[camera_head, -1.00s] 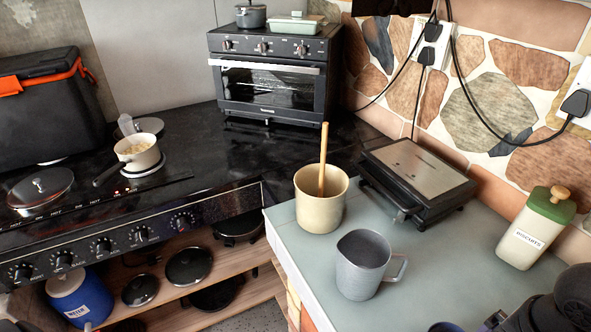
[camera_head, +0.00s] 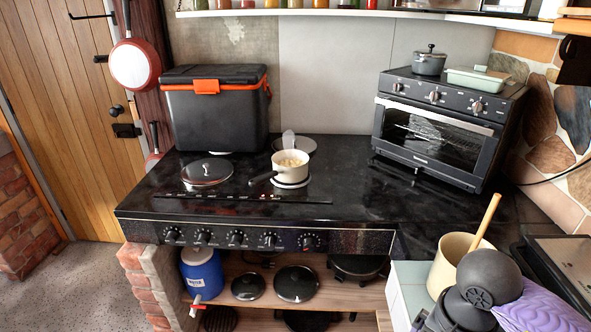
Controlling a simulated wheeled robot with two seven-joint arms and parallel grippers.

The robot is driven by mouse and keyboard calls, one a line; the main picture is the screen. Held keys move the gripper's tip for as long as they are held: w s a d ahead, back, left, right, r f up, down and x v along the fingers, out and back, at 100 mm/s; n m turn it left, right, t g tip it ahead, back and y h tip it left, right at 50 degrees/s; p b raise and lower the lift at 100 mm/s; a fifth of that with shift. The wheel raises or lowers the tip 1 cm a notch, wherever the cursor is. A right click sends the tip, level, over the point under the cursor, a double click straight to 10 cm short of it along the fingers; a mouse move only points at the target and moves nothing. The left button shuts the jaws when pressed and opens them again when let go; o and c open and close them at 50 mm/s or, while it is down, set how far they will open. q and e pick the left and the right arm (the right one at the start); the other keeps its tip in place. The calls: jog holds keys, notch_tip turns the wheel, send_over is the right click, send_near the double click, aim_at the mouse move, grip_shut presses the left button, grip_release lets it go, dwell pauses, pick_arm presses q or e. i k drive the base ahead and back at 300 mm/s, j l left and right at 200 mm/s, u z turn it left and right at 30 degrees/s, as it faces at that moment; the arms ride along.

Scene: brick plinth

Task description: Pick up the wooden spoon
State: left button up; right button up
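The wooden spoon (camera_head: 486,220) leans in a cream pot (camera_head: 452,262) at the right of the head view. Its handle sticks up out of the rim and tilts to the right. Its lower end is hidden inside the pot. A dark arm part of mine covers the pot's lower right side in the picture; I cannot tell whether it touches. Neither of my grippers is in view.
The pot stands on a pale tiled counter (camera_head: 405,290) beside a dark grill press (camera_head: 565,262). A black stove (camera_head: 250,205) holds a lidded pan (camera_head: 207,171) and a saucepan (camera_head: 290,164). An oven (camera_head: 440,130) stands behind. The dark worktop before the oven is clear.

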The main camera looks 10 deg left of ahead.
aim_at(493, 205)
jog(key=u, duration=0.4)
jog(key=z, duration=1.3)
